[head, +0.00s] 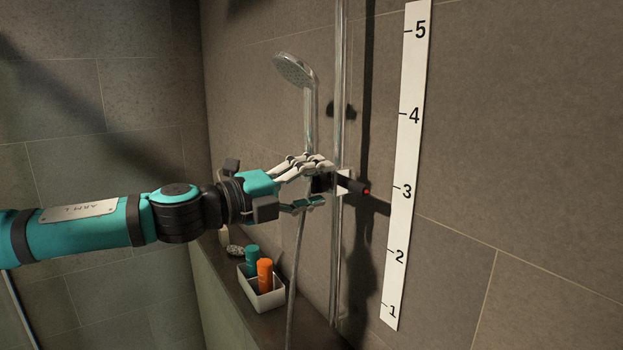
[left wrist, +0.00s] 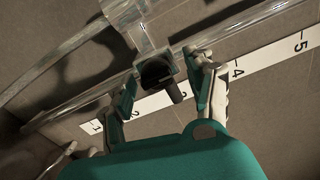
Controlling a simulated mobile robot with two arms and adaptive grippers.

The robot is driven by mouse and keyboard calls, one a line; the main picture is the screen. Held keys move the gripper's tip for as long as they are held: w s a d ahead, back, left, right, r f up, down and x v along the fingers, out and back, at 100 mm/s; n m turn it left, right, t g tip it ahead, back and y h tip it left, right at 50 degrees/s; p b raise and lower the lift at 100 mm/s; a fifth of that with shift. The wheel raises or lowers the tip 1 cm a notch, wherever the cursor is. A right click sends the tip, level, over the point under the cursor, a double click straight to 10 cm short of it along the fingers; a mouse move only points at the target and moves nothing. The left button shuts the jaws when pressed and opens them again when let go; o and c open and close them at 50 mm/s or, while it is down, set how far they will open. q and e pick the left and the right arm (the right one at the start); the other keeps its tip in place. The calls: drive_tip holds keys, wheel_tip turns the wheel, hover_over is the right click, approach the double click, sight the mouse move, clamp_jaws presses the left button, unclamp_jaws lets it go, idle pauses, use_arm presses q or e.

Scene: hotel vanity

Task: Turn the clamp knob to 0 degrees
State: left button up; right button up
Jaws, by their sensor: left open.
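The clamp knob (left wrist: 158,74) is black, with a lever-like part sticking out, and sits on the slider of the vertical shower rail (head: 338,90). In the head view the dark knob (head: 321,183) is partly hidden by my fingers. My left gripper (head: 323,184) is open, with one finger above the knob and one below. In the left wrist view my gripper (left wrist: 155,86) has its fingers apart on either side of the knob; I cannot tell whether they touch it. A black pointer with a red tip (head: 366,191) reaches from the slider toward the scale, near the 3.
A white number scale (head: 408,150) runs up the tiled wall. A hand shower (head: 295,70) hangs at the rail, with its hose (head: 294,270) below. A white caddy (head: 266,300) with teal and orange bottles stands on the ledge (head: 225,290) below my arm.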

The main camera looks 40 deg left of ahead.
use_arm(q)
drive_tip(key=shift+s+a, duration=0.1)
drive_tip(key=shift+s, duration=0.05)
drive_tip(key=v, duration=1.1)
drive_tip(key=shift+s, duration=0.3)
idle(0.4)
